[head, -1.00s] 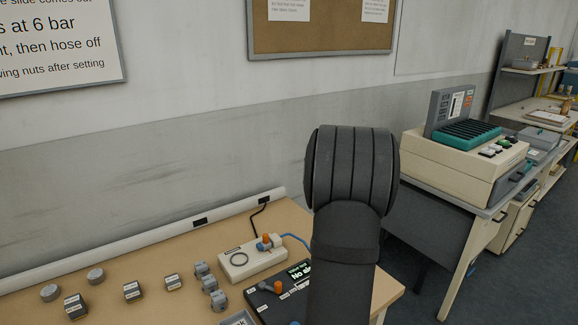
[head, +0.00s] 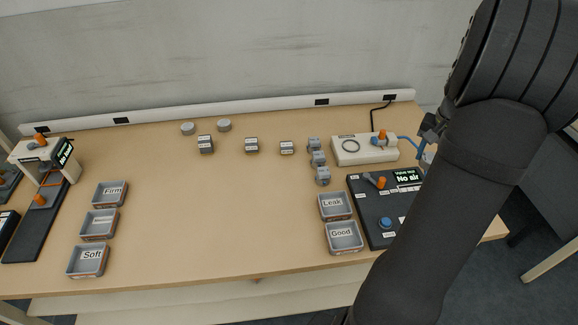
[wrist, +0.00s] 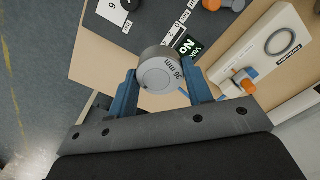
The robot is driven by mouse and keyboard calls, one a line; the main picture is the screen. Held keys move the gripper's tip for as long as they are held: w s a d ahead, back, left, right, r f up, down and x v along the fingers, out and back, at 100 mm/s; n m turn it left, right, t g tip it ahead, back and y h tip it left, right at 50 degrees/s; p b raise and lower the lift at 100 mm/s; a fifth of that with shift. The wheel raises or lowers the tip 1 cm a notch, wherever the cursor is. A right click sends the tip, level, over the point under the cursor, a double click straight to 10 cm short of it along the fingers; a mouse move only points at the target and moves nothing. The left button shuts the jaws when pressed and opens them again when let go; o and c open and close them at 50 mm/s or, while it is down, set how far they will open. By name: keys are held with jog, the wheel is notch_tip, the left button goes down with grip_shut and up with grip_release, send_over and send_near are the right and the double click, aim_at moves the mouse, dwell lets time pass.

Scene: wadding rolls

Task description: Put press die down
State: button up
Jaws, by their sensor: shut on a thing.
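The press die (wrist: 158,74) is a short grey cylinder marked 36 mm, seen in the wrist view. My gripper (wrist: 161,88) is shut on it, with a blue finger on each side. In the head view my gripper (head: 430,136) is small and partly hidden by my arm, above the right end of the bench, and I cannot make out the die clearly there. Two similar grey round pieces (head: 187,128) (head: 224,125) stand at the back of the bench.
The bench (head: 210,215) has wide bare room in its middle. A black press (head: 40,215) stands at left beside Firm, middle and Soft trays (head: 98,223). Leak and Good trays (head: 344,237), a valve test box (head: 365,205), a cream box (head: 350,158) and small blocks (head: 251,145) stand rightward.

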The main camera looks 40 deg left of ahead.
jog(key=s+a+n, duration=0.1)
jog(key=s+a, duration=0.2)
jog(key=a, duration=0.7)
jog(key=s+a+n, duration=0.1)
jog(key=s+a, duration=0.1)
jog(key=a, duration=0.8)
jog(key=n, duration=0.2)
send_over(245, 179)
jog(key=f, duration=1.1)
jog(key=shift+w+d+f, duration=0.2)
jog(key=shift+d+f, duration=0.05)
jog(key=shift+f, duration=0.05)
jog(key=shift+s+a+f, duration=0.2)
jog(key=shift+a+f, duration=0.1)
jog(key=shift+f, duration=1.9)
jog(key=shift+f, duration=0.15)
jog(key=o, duration=1.2)
